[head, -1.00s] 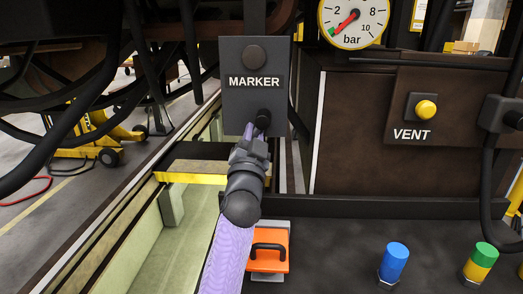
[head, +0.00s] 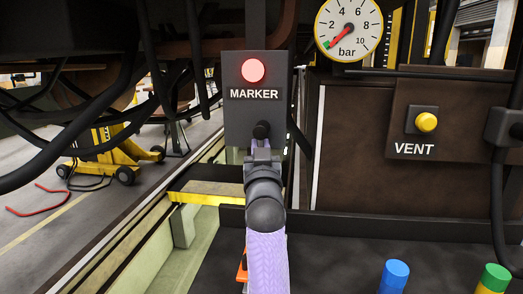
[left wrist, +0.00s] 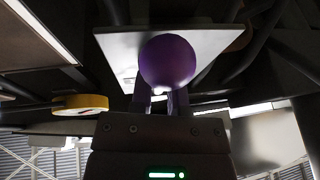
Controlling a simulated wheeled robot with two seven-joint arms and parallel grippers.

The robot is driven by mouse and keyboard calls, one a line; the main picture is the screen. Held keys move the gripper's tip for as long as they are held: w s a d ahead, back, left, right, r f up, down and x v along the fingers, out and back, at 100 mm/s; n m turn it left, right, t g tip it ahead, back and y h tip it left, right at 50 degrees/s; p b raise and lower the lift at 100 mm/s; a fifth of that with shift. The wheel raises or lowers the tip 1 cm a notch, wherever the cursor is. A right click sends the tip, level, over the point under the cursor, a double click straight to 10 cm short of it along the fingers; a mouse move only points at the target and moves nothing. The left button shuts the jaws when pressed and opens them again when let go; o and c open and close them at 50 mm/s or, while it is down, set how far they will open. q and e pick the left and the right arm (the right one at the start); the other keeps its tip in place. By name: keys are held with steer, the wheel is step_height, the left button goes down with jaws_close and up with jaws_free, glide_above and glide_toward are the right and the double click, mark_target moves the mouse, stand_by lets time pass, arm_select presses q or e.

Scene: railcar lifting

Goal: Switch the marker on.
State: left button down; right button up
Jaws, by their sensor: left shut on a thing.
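The dark MARKER box (head: 238,120) hangs in the middle of the head view. Its round lamp (head: 253,70) glows red above the label. Below the label is a black ball-ended switch knob (head: 262,130). My left gripper (head: 261,145) reaches up to it from below and is shut on it. In the left wrist view the knob (left wrist: 167,60) looks large and purple-tinted, at the fingertips of the gripper (left wrist: 160,103). The pale box face (left wrist: 115,50) shows behind it there. The switch's stem is mostly hidden. My right gripper is not in view.
A pressure gauge (head: 349,27) and a yellow VENT button (head: 426,122) are at the right. Blue (head: 394,275) and green-topped (head: 494,279) caps stand at the lower right. Black hoses (head: 75,150) hang at the left. A yellow jack (head: 115,155) stands on the floor.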

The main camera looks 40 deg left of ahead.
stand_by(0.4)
arm_select(q)
steer(key=c, duration=0.6)
jaws_free()
steer(key=v, duration=0.7)
steer(key=shift+d+f, duration=0.15)
steer(key=shift+d, duration=0.05)
steer(key=shift+s, duration=0.1)
